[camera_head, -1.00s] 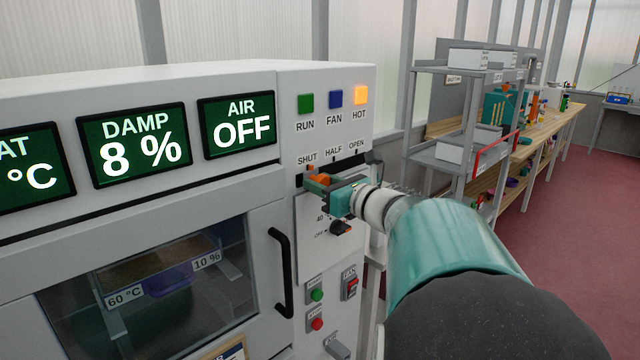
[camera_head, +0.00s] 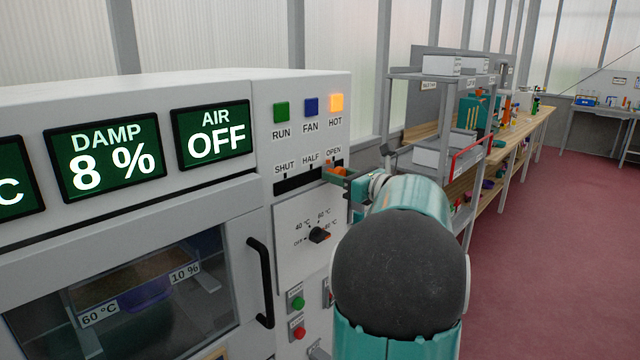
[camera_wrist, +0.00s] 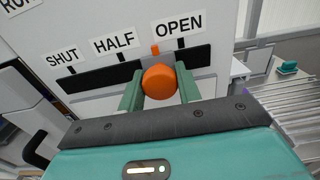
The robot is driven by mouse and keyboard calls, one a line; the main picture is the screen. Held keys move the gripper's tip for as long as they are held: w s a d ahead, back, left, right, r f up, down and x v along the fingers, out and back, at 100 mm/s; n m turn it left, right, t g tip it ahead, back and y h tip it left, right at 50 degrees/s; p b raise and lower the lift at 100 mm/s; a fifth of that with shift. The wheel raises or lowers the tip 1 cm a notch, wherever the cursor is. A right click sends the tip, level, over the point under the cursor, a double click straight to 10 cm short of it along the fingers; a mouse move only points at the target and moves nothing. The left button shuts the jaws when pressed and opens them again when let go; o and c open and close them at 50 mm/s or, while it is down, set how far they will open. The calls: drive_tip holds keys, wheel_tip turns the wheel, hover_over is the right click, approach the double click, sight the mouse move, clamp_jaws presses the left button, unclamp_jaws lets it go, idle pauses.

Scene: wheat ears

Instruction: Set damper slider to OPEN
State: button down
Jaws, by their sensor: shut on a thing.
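The damper slider's orange knob (camera_wrist: 159,82) sits in a dark horizontal slot (camera_wrist: 100,83) under the labels SHUT, HALF and OPEN. In the wrist view its small orange pointer lies between HALF and OPEN, closer to the OPEN label (camera_wrist: 178,29). In the head view the knob (camera_head: 338,170) shows under OPEN, partly covered by my gripper. My gripper (camera_wrist: 159,92) is shut on the knob, with one teal finger on each side of it. My arm hides the right end of the slot in the head view.
The panel also has a temperature dial (camera_head: 319,235) below the slot, a green button (camera_head: 298,303) and a red button (camera_head: 299,333). A black door handle (camera_head: 262,282) stands out on the left. A grey shelf unit (camera_head: 430,150) stands to the right.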

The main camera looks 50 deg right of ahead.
drive_tip(key=d, duration=0.3)
drive_tip(key=shift+d+r, duration=0.1)
drive_tip(key=shift+d, duration=0.2)
drive_tip(key=c, duration=1.4)
unclamp_jaws()
drive_tip(key=o, duration=0.4)
drive_tip(key=shift+d, duration=0.25)
drive_tip(key=shift+o, duration=0.2)
drive_tip(key=shift+a, duration=0.25)
drive_tip(key=s, duration=1.4)
drive_tip(key=shift+d, duration=0.2)
